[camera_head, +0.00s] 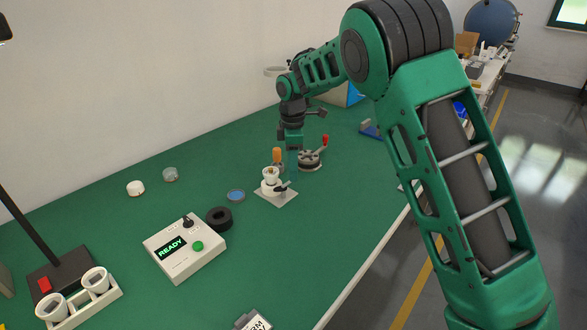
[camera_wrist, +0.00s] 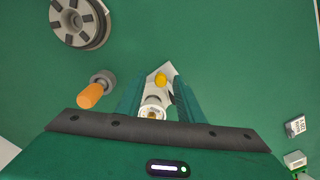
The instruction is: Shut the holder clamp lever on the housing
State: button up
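The white housing (camera_head: 271,176) stands upright on a pale square base plate (camera_head: 264,196). A dark lever (camera_head: 282,188) sticks out at its side; I cannot tell its exact angle. My gripper (camera_head: 292,164) points down close behind the housing. In the wrist view my gripper (camera_wrist: 158,75) has its fingers apart, with nothing visibly pinched. Whether either finger touches the lever is unclear.
An orange-handled tool (camera_wrist: 91,95) stands left of the fingers. A grey round fixture (camera_head: 310,160) with a red-tipped handle is behind. A black ring (camera_head: 219,218), blue disc (camera_head: 236,195) and control box reading READY (camera_head: 180,262) lie in front and left.

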grip_shut()
jog(key=shift+d, duration=0.1)
